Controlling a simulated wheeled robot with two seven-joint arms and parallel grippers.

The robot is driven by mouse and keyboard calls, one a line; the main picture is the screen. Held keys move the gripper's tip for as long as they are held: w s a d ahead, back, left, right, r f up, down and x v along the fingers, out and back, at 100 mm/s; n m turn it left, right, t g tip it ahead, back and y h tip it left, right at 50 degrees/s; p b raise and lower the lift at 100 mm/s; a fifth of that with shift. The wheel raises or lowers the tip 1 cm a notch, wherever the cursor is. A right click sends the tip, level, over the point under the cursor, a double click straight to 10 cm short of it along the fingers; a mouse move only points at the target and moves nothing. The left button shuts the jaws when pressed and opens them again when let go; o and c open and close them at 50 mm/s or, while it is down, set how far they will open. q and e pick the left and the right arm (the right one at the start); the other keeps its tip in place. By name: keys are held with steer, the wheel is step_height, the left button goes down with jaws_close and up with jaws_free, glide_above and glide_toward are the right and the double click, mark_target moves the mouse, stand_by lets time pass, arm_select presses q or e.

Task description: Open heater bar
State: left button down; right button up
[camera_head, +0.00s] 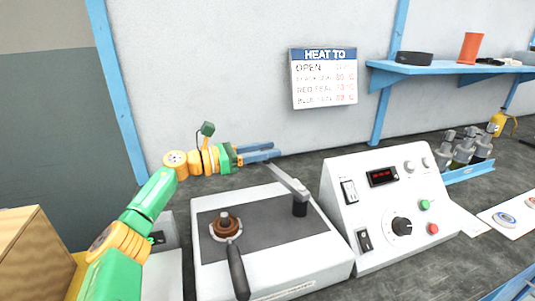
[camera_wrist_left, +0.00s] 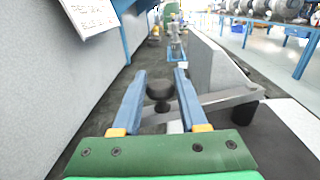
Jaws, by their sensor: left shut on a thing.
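The heater bar (camera_head: 289,181) is a flat metal arm on a black post at the back right of the white heater box (camera_head: 270,268). It points up and back to the left, out over the box's back edge; it also shows in the left wrist view (camera_wrist_left: 226,99). A black knob (camera_wrist_left: 159,91) at its free end sits between my left gripper's (camera_wrist_left: 160,84) blue fingers, which are shut on it. In the head view, my left gripper (camera_head: 275,150) reaches in from the left behind the box. My right gripper is out of view.
A brown round part (camera_head: 225,224) with a black handle (camera_head: 238,272) sits on the box's dark top. A white control console (camera_head: 385,205) stands close on the right. A heat sign (camera_head: 324,78) hangs on the wall behind. Bottles (camera_head: 465,148) stand farther right.

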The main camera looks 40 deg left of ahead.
arm_select(q)
steer(key=shift+c, duration=2.2)
jaws_free()
steer(key=shift+f, duration=0.1)
steer(key=b+v, duration=0.1)
steer(key=v, duration=0.1)
steer(key=b+v, duration=0.4)
steer(key=shift+s+a+f, duration=0.15)
steer(key=shift+f, duration=0.2)
steer(key=shift+s+a+r, duration=0.1)
steer(key=shift+s+r, duration=0.1)
steer(key=shift+s, duration=0.05)
steer(key=shift+r, duration=0.25)
